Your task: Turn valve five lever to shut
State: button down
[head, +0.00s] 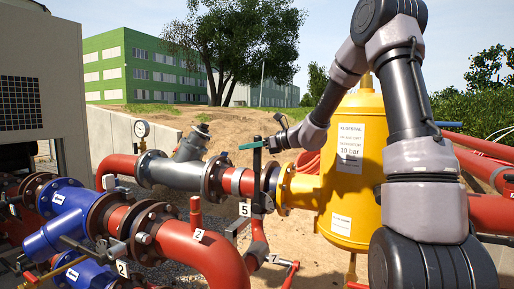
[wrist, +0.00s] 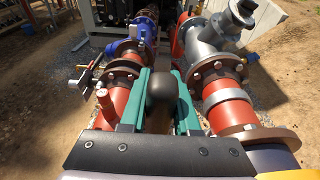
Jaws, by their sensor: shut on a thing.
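Valve five, marked by a white tag "5" (head: 244,209), sits on the red pipe left of the yellow tank. Its dark lever (head: 257,170) stands about upright in the head view, with its top end at my gripper (head: 252,146). In the wrist view the two teal fingers of my gripper (wrist: 163,76) lie on either side of a dark rounded lever end (wrist: 163,92). The gripper is shut on this lever. The fingers and the gripper body hide the lower part of the lever in the wrist view.
The yellow tank (head: 341,190) stands close right of the lever, beside my arm. A grey strainer (head: 175,170) and a pressure gauge (head: 142,130) are to the left.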

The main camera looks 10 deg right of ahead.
jog(key=shift+w+a, duration=0.15)
jog(key=shift+a, duration=0.05)
jog(key=c, duration=0.6)
grip_release()
jog(key=shift+a+f, duration=0.1)
jog(key=shift+a, duration=0.05)
jog(key=shift+c, duration=0.2)
jog(key=v, duration=1)
jog(key=shift+d+r, duration=0.25)
jog(key=shift+d, duration=0.1)
